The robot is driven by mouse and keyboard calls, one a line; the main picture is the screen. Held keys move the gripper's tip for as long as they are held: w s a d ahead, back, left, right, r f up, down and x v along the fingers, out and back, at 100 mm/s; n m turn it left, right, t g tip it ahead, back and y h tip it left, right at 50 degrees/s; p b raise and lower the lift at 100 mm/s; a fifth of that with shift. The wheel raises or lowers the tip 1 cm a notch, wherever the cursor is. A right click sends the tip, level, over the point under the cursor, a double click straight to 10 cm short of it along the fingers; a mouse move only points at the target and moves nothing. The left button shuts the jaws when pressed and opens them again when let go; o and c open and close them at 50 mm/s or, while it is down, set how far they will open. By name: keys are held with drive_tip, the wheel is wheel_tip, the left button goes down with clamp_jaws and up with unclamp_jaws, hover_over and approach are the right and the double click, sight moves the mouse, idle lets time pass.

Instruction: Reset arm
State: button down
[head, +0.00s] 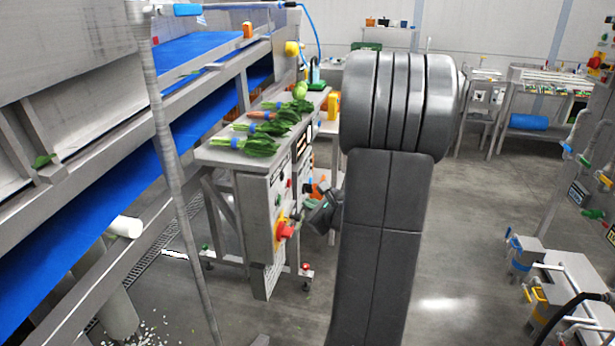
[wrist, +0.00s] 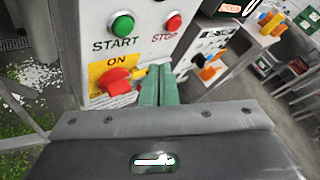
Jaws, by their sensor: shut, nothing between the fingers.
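My arm fills the middle of the head view. My gripper (head: 318,214) shows small to the left of it, in front of the steel control panel (head: 254,213). In the wrist view the green fingertips (wrist: 159,84) are shut together and empty. They are just right of the red ON switch (wrist: 115,80) on its yellow plate. I cannot tell whether they touch the switch or the panel. The green START button (wrist: 122,23) and red STOP button (wrist: 173,22) are above. The red switch also shows in the head view (head: 286,230).
Banded leafy bunches (head: 262,144) lie on the steel table top above the panel. A blue conveyor belt (head: 75,236) and a thin grey pole (head: 172,170) stand at left. Open grey floor (head: 460,230) lies to the right, with valve equipment (head: 560,290) at the far right.

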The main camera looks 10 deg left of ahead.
drive_tip(key=a+p, duration=0.1)
drive_tip(key=p, duration=0.1)
drive_tip(key=shift+a+r+p, duration=0.2)
drive_tip(key=shift+a+p, duration=0.15)
drive_tip(key=shift+a, duration=0.05)
drive_tip(key=d, duration=0.6)
drive_tip(key=shift+f, duration=0.2)
